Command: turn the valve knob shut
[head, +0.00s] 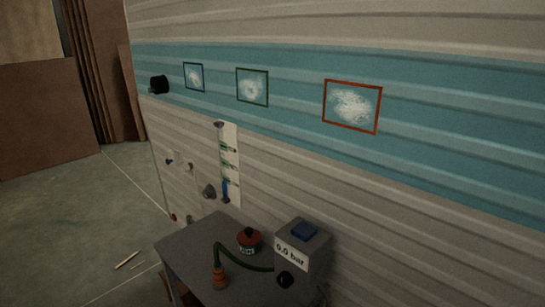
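A dark grey table (190,246) stands against the camper wall at the bottom centre. On it is a grey box (309,244) reading "0.0 bar", with a blue top piece and a round black knob (285,279) low on its front. A squat red object (249,242) with a black knob on top and a small label stands left of the box. I cannot tell which black knob is the valve knob, nor how far either is turned. A green hose (240,261) runs from an orange fitting (218,278) to the box. Neither of my grippers is in view.
The ribbed wall carries three framed pictures, such as the red-framed one (352,106), a black cylinder (158,84) and a white strip (229,163) with small items. Thin sticks (127,260) lie on the floor. Brown boards (48,118) stand at the left. Floor left of the table is mostly free.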

